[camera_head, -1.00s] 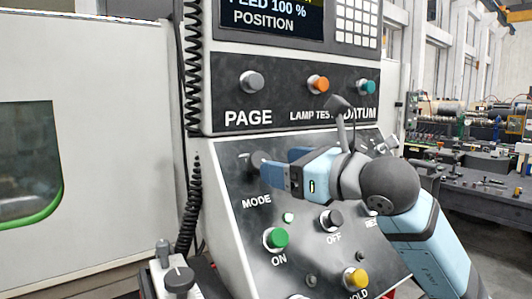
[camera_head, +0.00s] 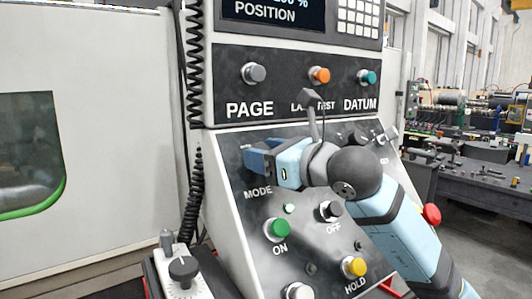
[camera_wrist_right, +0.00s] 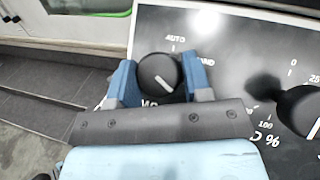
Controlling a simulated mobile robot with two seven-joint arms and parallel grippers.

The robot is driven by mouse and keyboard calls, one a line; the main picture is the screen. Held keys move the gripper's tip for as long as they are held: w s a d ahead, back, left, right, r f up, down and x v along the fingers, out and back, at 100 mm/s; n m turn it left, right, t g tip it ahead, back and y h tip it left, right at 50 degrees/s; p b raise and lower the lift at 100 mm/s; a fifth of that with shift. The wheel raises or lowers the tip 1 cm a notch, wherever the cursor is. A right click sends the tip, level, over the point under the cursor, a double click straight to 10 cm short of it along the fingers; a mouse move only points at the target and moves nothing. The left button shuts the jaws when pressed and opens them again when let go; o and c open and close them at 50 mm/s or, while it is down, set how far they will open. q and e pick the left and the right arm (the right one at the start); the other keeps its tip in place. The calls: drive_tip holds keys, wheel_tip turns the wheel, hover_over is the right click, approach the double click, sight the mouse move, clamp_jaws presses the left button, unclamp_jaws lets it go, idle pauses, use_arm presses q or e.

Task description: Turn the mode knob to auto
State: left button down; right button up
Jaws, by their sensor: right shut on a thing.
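The mode knob (camera_wrist_right: 158,70) is round and black with a white pointer line, on the sloped dark panel. In the right wrist view, the line slants between upper left and lower right. The AUTO label (camera_wrist_right: 175,39) is printed above the knob, with a partly covered HAND label to its right. My right gripper (camera_wrist_right: 160,76) has one blue finger on each side of the knob and is shut on it. In the head view my right gripper (camera_head: 262,160) covers the knob, above the MODE label (camera_head: 258,193). My left gripper is not in view.
Below the knob are the green ON button (camera_head: 276,230), the black OFF button (camera_head: 330,211) and the yellow HOLD button (camera_head: 355,267). A red button (camera_head: 431,214) is at the right edge. Another dial (camera_wrist_right: 302,108) sits right of the knob. A coiled cable (camera_head: 193,190) hangs at left.

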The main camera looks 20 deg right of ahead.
drive_tip(key=shift+w+d+r+n+y+b, duration=0.2)
drive_tip(key=shift+d+r+n+y+b, duration=0.1)
drive_tip(key=shift+n+b, duration=0.15)
drive_tip(key=shift+n+g+b, duration=0.3)
drive_tip(key=shift+n+g, duration=0.1)
drive_tip(key=shift+n, duration=0.15)
drive_tip(key=shift+a+n, duration=0.1)
drive_tip(key=shift+n, duration=0.2)
drive_tip(key=shift+f, duration=0.15)
idle(0.9)
